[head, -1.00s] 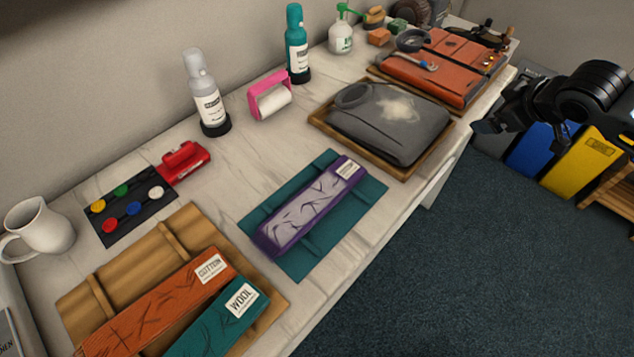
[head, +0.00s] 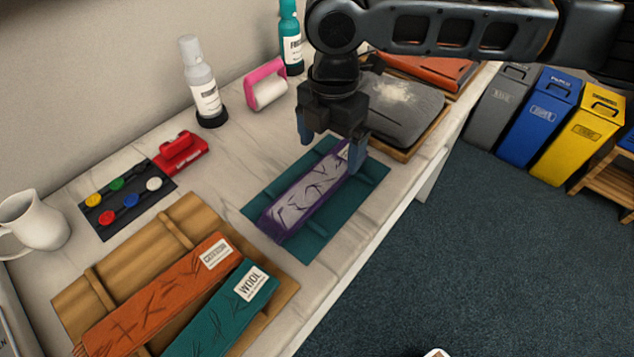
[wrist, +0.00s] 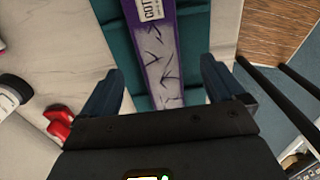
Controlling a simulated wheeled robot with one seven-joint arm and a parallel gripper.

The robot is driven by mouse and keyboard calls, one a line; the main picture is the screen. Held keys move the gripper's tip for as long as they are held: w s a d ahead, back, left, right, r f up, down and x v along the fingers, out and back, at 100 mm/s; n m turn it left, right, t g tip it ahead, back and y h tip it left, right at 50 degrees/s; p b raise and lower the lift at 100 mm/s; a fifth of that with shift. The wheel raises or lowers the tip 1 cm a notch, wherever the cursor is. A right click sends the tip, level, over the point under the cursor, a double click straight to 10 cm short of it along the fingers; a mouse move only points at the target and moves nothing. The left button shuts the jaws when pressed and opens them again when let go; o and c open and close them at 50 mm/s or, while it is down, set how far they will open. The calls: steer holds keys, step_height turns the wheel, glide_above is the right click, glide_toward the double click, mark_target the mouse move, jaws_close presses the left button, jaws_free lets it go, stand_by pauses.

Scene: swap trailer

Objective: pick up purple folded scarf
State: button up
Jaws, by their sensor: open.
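The purple folded scarf (head: 303,196) lies flat and diagonal on a teal mat (head: 316,240) on the table. It has a pale grey-lilac patterned top, purple sides and a white label at its far end. My gripper (head: 331,150) is open over the far end of the scarf and partly hides the label there. In the wrist view the scarf (wrist: 160,62) runs up between the two spread fingers (wrist: 160,88), with its label at the top. No contact between fingers and scarf shows; the exact height above it is hard to tell.
An orange scarf (head: 160,290) and a teal wool scarf (head: 222,312) lie on a wooden board (head: 130,250) at front left. A grey folded garment (head: 405,108) on a tray is behind my gripper.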

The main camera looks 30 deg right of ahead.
mark_target(328, 172)
steer(key=shift+f, duration=2.8)
steer(key=shift+c, duration=0.4)
steer(key=c, duration=1.2)
steer(key=shift+r, duration=0.15)
